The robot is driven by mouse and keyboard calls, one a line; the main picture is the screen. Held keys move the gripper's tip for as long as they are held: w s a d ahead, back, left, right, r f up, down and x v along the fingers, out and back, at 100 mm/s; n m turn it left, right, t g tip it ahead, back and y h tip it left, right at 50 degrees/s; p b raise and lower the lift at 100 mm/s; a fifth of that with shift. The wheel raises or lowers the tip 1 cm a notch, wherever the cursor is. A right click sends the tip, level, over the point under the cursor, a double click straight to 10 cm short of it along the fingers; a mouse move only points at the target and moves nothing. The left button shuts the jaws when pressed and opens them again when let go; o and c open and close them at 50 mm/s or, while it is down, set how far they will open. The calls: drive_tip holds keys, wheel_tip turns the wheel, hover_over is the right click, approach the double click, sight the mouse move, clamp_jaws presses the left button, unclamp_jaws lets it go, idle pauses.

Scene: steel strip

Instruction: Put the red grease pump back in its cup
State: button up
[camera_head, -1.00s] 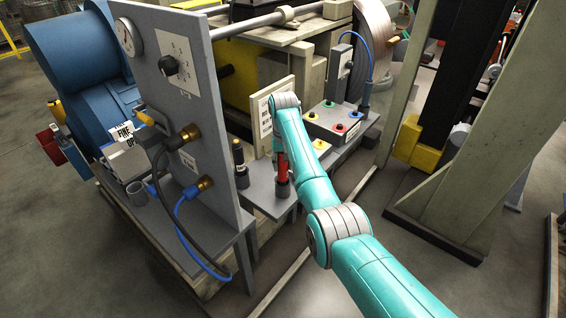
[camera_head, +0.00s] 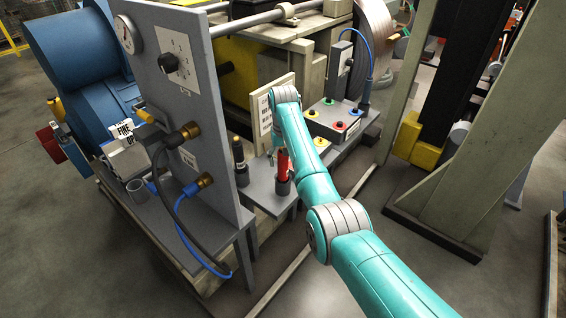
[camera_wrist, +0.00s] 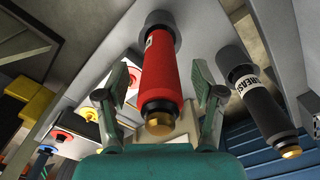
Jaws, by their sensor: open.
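The red grease pump (camera_wrist: 160,72) has a black collar and a brass tip. In the wrist view it lies between the two spread fingers of my gripper (camera_wrist: 160,88), with a gap visible on each side. Its far end sits in a dark round cup (camera_wrist: 159,20). In the head view the pump (camera_head: 283,163) stands upright in the dark cup (camera_head: 283,187) on the grey shelf (camera_head: 262,187). My gripper is hidden behind my arm there.
A black grease pump (camera_wrist: 252,97) stands in its own cup beside the red one; it also shows in the head view (camera_head: 239,153). A grey gauge panel (camera_head: 182,100) rises to the left. A button box (camera_head: 337,122) is to the right.

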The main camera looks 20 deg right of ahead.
wheel_tip(320, 180, up, 10)
drive_tip(key=shift+r, duration=0.1)
drive_tip(key=shift+s, duration=0.1)
idle(0.4)
